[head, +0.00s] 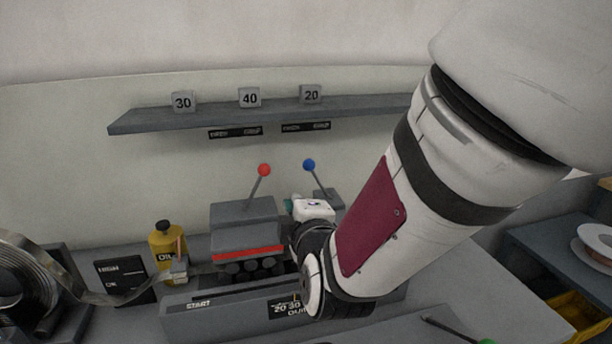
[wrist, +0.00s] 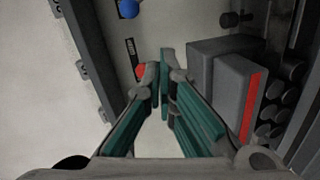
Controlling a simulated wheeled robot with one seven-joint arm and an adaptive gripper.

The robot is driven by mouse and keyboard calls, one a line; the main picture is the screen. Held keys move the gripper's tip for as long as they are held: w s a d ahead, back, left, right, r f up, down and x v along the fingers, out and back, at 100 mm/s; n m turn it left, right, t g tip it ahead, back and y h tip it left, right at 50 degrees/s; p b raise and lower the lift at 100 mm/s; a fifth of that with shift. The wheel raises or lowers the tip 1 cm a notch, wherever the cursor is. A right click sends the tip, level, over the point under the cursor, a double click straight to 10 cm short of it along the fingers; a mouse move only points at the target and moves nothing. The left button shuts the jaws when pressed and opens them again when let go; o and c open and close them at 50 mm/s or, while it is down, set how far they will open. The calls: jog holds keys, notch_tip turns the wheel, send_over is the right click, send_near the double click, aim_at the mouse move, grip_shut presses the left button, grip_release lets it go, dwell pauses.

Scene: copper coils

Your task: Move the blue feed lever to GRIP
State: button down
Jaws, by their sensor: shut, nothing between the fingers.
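The blue feed lever has a blue ball (head: 309,164) on a thin dark rod (head: 318,182) that leans left from a grey block in the head view. In the wrist view its blue ball (wrist: 128,8) is at the top edge, beyond my fingertips. My gripper (wrist: 160,82) is shut and empty, its teal fingers together. In the head view my wrist covers most of it; a bit of teal (head: 288,206) shows just below and left of the blue lever. It appears apart from the lever. I cannot read a GRIP mark.
A red-ball lever (head: 264,170) stands on the grey roller machine (head: 246,222), left of the blue one. Its ball shows beside my fingertips in the wrist view (wrist: 141,71). A shelf (head: 150,122) with numbered blocks hangs behind. A yellow oil can (head: 165,242) and metal coil (head: 25,285) are left.

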jog(key=shift+s+a+f+n+t, duration=0.1)
jog(key=shift+s+a+n+t, duration=0.2)
jog(key=shift+a+n+t, duration=0.55)
jog(key=shift+s+a+n+t, duration=0.25)
jog(key=shift+a+n+t, duration=0.15)
jog(key=shift+n, duration=0.75)
jog(key=x, duration=1)
jog(key=shift+a+f, duration=0.1)
jog(key=shift+w+d+r, duration=0.2)
jog(key=shift+w+d, duration=0.25)
jog(key=shift+d, duration=0.4)
jog(key=shift+w+d+r, duration=0.15)
jog(key=shift+w+d, duration=0.3)
jog(key=shift+d, duration=0.4)
jog(key=shift+d+r, duration=0.1)
jog(key=shift+d+r+m, duration=0.2)
jog(key=shift+r+m, duration=0.05)
jog(key=shift+m, duration=0.15)
